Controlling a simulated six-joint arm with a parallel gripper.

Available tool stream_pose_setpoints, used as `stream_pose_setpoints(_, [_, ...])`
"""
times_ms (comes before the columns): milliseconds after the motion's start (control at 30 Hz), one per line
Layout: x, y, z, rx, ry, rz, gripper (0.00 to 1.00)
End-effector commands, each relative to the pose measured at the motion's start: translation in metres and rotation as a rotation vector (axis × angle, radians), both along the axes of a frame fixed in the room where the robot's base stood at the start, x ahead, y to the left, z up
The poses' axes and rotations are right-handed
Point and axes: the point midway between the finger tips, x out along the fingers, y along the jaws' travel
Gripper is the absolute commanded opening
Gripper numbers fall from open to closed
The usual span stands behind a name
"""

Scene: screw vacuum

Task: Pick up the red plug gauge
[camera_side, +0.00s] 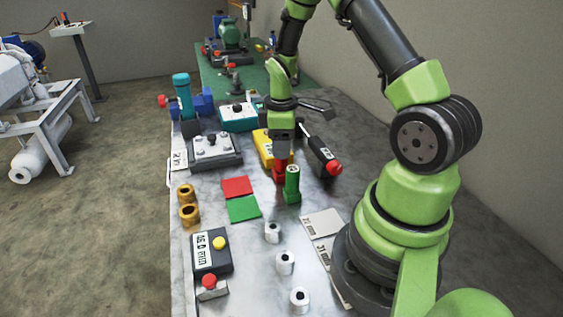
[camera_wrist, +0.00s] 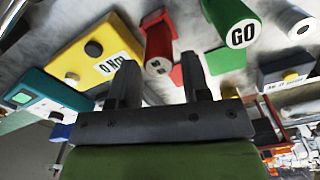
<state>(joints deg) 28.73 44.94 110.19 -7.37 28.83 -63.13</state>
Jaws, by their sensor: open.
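The red plug gauge (camera_side: 279,173) stands upright on the marbled table, just below my gripper (camera_side: 281,152) in the side view. In the wrist view, the red plug gauge (camera_wrist: 158,42) shows its marked end face between and beyond the two fingertips of my gripper (camera_wrist: 160,66). The jaws are open and nothing is held. Whether a finger touches the red gauge cannot be told. The green plug gauge (camera_side: 292,184), marked GO in the wrist view (camera_wrist: 234,22), stands close beside the red one.
A yellow box (camera_side: 264,147) is just behind the gauges, and a black red-ended tool (camera_side: 321,155) lies to the right. Red (camera_side: 237,187) and green (camera_side: 244,208) squares lie to the left. Several white cylinders, such as one (camera_side: 272,232), stand in front.

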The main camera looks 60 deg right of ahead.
Motion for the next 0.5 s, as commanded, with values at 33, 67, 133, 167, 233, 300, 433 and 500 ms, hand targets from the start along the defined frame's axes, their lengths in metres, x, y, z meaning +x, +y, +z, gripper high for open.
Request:
stream_pose_setpoints(33, [0.0,0.0,-0.006,0.001,0.003,0.0,0.43])
stream_pose_setpoints(67, [0.0,0.0,-0.01,0.002,0.003,-0.001,0.43])
stream_pose_setpoints(133, [-0.001,0.0,-0.021,0.003,0.005,-0.002,0.43])
stream_pose_setpoints(167, [-0.001,-0.001,-0.026,0.003,0.004,-0.001,0.43])
stream_pose_setpoints(233, [0.0,-0.001,-0.036,0.001,0.004,-0.001,0.43])
stream_pose_setpoints(300, [0.0,-0.001,-0.044,0.0,0.002,-0.001,0.43])
stream_pose_setpoints(433, [0.0,-0.001,-0.049,-0.001,0.0,-0.002,0.43])
stream_pose_setpoints(500, [0.0,-0.001,-0.049,-0.002,-0.001,-0.002,0.43])
